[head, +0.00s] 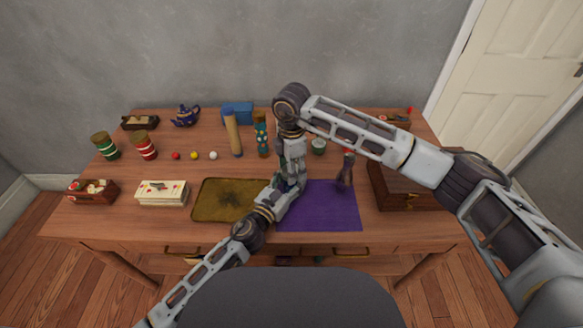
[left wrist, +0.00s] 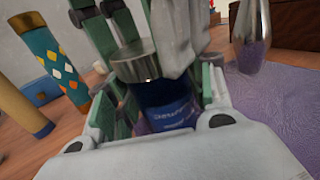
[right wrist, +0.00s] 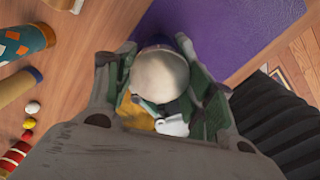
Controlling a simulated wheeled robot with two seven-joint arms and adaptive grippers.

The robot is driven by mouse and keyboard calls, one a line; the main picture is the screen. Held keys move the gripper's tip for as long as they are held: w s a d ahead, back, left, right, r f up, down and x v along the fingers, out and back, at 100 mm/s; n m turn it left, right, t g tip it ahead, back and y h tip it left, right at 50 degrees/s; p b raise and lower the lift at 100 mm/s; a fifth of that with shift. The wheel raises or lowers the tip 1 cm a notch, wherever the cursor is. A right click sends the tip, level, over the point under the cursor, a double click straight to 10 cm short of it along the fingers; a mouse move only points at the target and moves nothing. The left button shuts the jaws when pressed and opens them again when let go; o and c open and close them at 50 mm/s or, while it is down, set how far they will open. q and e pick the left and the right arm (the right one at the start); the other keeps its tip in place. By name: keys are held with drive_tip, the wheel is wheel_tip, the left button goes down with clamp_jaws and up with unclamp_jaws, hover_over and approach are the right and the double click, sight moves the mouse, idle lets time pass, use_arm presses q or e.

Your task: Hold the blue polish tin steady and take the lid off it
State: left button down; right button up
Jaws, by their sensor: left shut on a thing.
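The blue polish tin (left wrist: 165,107) stands upright between the fingers of my left gripper (left wrist: 158,100), which is shut on it. Its silver lid (left wrist: 136,63) is on top. In the right wrist view, the round lid top (right wrist: 160,77) lies between the fingers of my right gripper (right wrist: 160,85), which comes down from above. I cannot tell whether those fingers press on the lid. In the head view both grippers meet near the left edge of the purple mat (head: 330,212), and they hide most of the tin.
A patterned cylinder (head: 262,138) and a tan roll (head: 233,135) stand behind left. A brown tray (head: 205,207) lies left, a wooden chest (head: 395,192) right. The mat's front is clear.

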drive_tip(key=shift+c, duration=1.1)
drive_tip(key=o, duration=1)
drive_tip(key=shift+r, duration=0.1)
drive_tip(key=shift+r, duration=2.2)
use_arm(q)
drive_tip(key=c, duration=0.5)
unclamp_jaws()
